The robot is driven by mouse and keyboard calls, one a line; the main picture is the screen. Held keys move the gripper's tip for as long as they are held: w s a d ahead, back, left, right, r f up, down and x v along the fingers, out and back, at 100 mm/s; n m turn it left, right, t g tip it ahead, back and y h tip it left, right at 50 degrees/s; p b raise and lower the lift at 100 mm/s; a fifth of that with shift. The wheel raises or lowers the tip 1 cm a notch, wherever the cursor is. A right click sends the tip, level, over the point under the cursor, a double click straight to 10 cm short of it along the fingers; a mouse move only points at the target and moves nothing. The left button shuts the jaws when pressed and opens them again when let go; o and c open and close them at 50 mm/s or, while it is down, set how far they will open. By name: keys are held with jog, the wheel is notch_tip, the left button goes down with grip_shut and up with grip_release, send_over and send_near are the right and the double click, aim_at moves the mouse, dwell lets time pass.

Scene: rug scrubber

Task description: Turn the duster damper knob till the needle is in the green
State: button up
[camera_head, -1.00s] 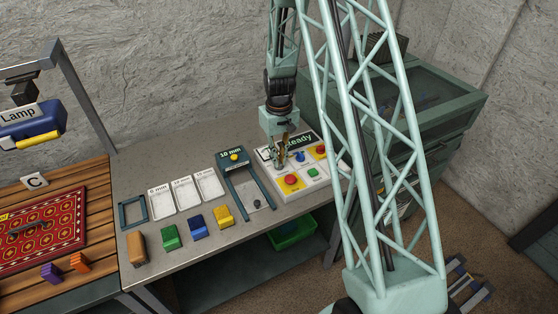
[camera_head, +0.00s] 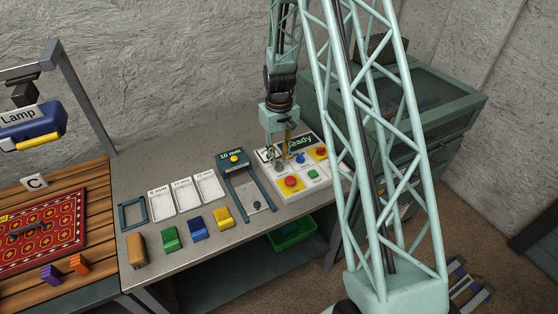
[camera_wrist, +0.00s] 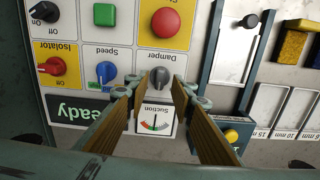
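The grey damper knob (camera_wrist: 160,77) is on the white control panel (camera_wrist: 118,70), beside its Damper label. A small Suction gauge (camera_wrist: 155,120) stands next to the knob. Its dark needle seems near the middle of the coloured arc, but it is too small to tell whether it is in the green. My gripper (camera_wrist: 160,95) is open, with its two brown-padded fingers apart on either side of the gauge and knob. I see no finger touching the knob.
The panel also has a red button (camera_wrist: 166,22), a green button (camera_wrist: 104,14), a blue Speed knob (camera_wrist: 106,73), a red Isolator knob (camera_wrist: 52,66) and a Ready display (camera_wrist: 75,110). The 10 mm frame (camera_head: 231,164) stands close to the panel's left.

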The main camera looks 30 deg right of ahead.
notch_tip(320, 180, up, 10)
jog(key=shift+r, duration=0.2)
dwell(0.5)
jog(key=shift+r, duration=0.1)
dwell(0.6)
notch_tip(320, 180, up, 12)
jog(key=t+b, duration=0.1)
jog(key=b, duration=0.2)
send_over(279, 163)
jog(key=s+a, duration=0.7)
jog(key=s+a+r+t+b, duration=0.1)
jog(key=s+a+r+b, duration=0.2)
jog(key=s+a+r, duration=0.5)
jog(key=s+a+r+t+b, duration=0.1)
jog(key=s+a+b, duration=0.1)
jog(key=s, duration=1.1)
jog(key=s+a+r+t+b, duration=0.1)
jog(key=s+a+b, duration=0.2)
jog(key=s, duration=1.1)
jog(key=shift+s+r+n, duration=0.15)
jog(key=shift+r+n, duration=0.1)
jog(key=shift+n, duration=0.15)
dwell(0.7)
